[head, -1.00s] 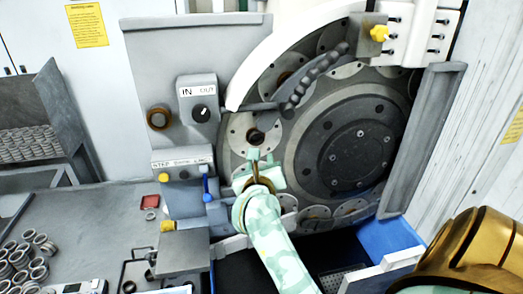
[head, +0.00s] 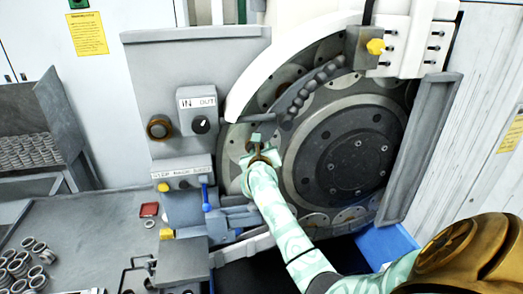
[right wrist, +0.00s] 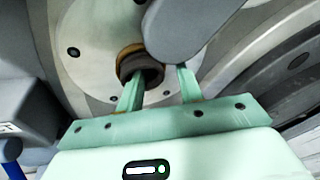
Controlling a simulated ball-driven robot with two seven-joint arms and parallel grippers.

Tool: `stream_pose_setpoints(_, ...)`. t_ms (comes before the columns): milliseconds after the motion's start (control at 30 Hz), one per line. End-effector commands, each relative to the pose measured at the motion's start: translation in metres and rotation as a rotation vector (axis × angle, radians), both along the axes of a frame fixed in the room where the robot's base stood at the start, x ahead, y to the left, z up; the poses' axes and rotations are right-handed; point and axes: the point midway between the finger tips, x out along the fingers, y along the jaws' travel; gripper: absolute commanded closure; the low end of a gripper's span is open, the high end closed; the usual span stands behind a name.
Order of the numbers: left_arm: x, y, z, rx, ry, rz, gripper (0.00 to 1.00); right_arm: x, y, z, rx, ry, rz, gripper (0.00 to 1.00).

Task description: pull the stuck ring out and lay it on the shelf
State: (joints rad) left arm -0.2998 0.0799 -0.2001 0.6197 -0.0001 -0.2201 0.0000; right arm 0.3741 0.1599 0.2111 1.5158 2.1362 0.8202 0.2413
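The stuck ring (right wrist: 128,62), brownish with a dark bore, sits on a pale round plate (right wrist: 90,45) of the grinder in the right wrist view. My right gripper (right wrist: 160,82) is open, its two green fingers apart. The left finger overlaps the ring's bore in the picture; I cannot tell whether it is inside or in front. The right finger stands to the right of the ring, beside a grey cylindrical part. In the head view my right gripper (head: 256,142) covers the ring. My left gripper is out of view. A grey worktop (head: 100,215) lies at left; I cannot tell which surface is the shelf.
A grey rounded arm (right wrist: 190,30) passes close above the right finger. The control box (head: 198,110) and blue lever (head: 206,195) stand left of my gripper. Loose rings (head: 22,265) lie on the worktop. A dark large wheel (head: 350,155) is at right.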

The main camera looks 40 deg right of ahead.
Motion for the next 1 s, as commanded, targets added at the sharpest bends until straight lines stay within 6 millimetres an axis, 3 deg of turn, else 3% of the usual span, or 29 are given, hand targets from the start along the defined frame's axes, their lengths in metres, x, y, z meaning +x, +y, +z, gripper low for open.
stream_pose_setpoints(200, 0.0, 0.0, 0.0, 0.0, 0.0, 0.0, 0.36, 0.0002, 0.0, 0.0, 0.0, 0.0, 0.0, 0.67)
stream_pose_setpoints(333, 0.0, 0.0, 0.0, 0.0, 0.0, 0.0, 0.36, 0.0, 0.0001, 0.0, 0.0, 0.0, 0.0, 1.0)
stream_pose_setpoints(1000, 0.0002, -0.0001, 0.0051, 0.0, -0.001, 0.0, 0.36, -0.0071, 0.0037, -0.0023, 0.003, 0.006, -0.001, 1.0)
